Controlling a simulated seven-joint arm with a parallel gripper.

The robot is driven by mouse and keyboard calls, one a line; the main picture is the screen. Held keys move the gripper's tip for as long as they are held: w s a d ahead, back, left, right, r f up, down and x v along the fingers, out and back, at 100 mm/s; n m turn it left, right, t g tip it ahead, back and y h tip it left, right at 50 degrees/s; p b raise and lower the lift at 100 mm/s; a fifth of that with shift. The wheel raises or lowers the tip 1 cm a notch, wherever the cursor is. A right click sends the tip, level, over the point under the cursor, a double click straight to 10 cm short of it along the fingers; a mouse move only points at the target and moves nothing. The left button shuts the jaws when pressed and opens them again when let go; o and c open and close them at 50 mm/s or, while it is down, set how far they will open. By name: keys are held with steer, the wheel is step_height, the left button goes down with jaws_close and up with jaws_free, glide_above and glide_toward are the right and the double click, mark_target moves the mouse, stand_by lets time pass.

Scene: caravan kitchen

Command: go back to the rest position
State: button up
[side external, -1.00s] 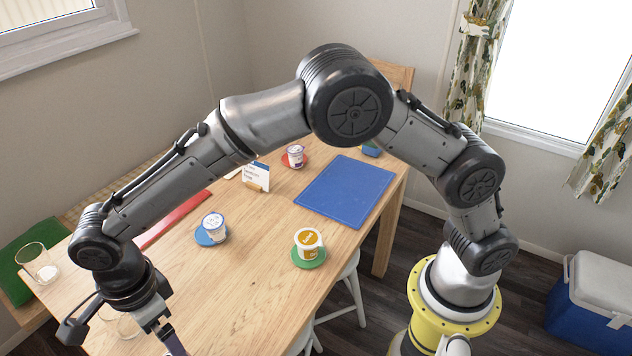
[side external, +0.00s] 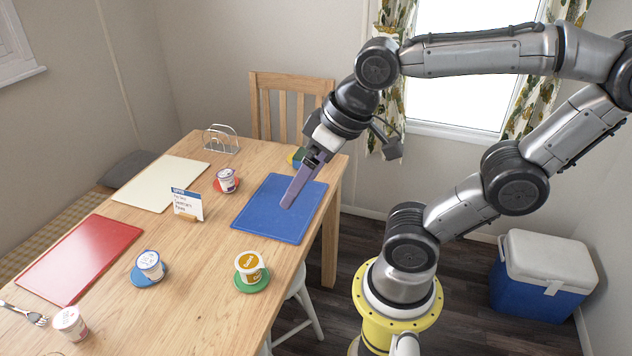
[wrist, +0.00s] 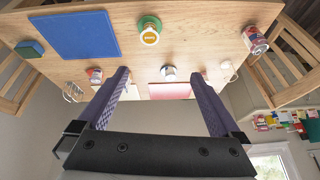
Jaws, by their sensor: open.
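My gripper (side external: 298,182) is held in the air over the blue board (side external: 281,208), with its purple fingers pointing down and to the left. In the wrist view my gripper (wrist: 160,98) has its two fingers wide apart with nothing between them. From the side the fingers overlap, and how high they are above the board is hard to tell. The arm reaches over from the yellow-ringed base at the right.
Cups stand on a green coaster (side external: 252,286), a blue coaster (side external: 137,278) and a red coaster (side external: 217,186). A card (side external: 187,204), red board (side external: 80,257), cream board (side external: 160,183) and toast rack (side external: 221,140) share the table. A can (wrist: 254,40) shows in the wrist view.

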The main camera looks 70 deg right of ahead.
steer(key=shift+s+d+f+n, duration=0.2)
steer(key=shift+s+f+n, duration=0.1)
steer(key=shift+s, duration=0.2)
steer(key=shift+s+d+f+n, duration=0.2)
steer(key=shift+s+n, duration=0.1)
steer(key=shift+s, duration=0.15)
stand_by(0.6)
